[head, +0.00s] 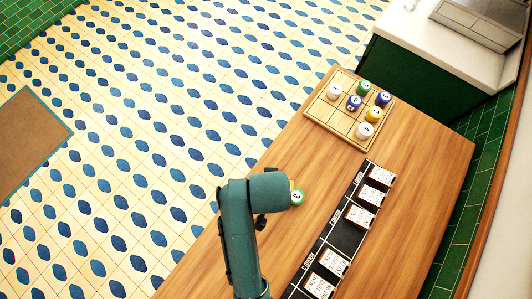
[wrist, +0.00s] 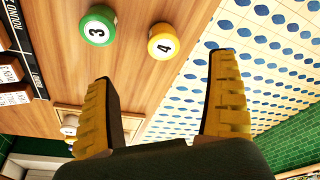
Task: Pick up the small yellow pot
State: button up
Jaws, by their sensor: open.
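A small yellow pot (wrist: 164,44) with a white top marked 4 stands on the wooden table in the wrist view. It lies beyond my gripper (wrist: 162,72), between the lines of the two fingers and apart from both. My gripper is open and empty, with yellow ribbed finger pads. A green pot (wrist: 98,27) marked 3 stands to the left of the yellow one. In the head view the green pot (head: 297,198) shows beside my arm, which mostly hides the yellow pot near it. Another yellow pot (head: 374,115) stands on the gridded board.
The gridded wooden board (head: 327,116) at the table's far end holds several white, blue and green pots too. A black strip (head: 345,238) with several white-topped blocks runs along the table. Bare wood (head: 417,185) lies to its right. The table's left edge is close to my gripper.

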jog(key=x, duration=0.5)
jog(key=b+x, duration=0.1)
jog(key=x, duration=0.4)
jog(key=shift+w, duration=0.25)
jog(key=x, duration=0.2)
jog(key=w+x, duration=0.1)
jog(key=x, duration=0.2)
jog(key=shift+a+f+b, duration=0.1)
jog(key=shift+b, duration=0.2)
jog(key=c, duration=1.3)
